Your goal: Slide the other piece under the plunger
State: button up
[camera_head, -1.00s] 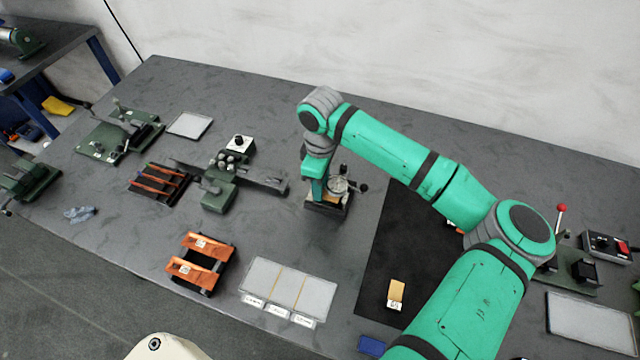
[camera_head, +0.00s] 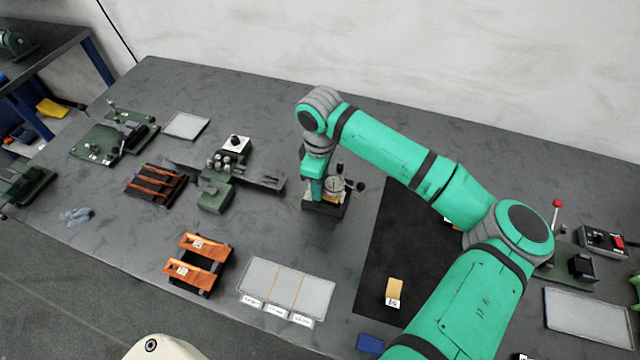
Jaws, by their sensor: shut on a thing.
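The gauge stand with a round dial (camera_head: 334,185) stands near the middle of the bench, on a dark base (camera_head: 324,208). My gripper (camera_head: 316,196) points down at the stand's left side, close against it. It is shut on a small piece, mostly hidden by the gripper; a little tan shows by the base. The plunger under the dial is too small and covered to make out, so I cannot tell whether the piece is under it. Another copper-coloured piece with a white label (camera_head: 394,291) lies on the black mat (camera_head: 375,265).
A pale three-part tray (camera_head: 288,290) with labels lies in front of the stand. An orange-barred rack (camera_head: 198,262) is left of it. A green fixture with a long rail (camera_head: 222,180) stands left of the stand. A blue block (camera_head: 370,344) is near the front edge.

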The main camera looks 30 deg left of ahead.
jog(key=shift+f, duration=0.15)
dwell(0.5)
jog(key=o, duration=0.7)
jog(key=shift+r, duration=0.3)
jog(key=shift+r, duration=1.25)
jog(key=o, duration=0.5)
jog(key=shift+o, duration=0.2)
jog(key=shift+r, duration=0.15)
jog(key=shift+r, duration=1.85)
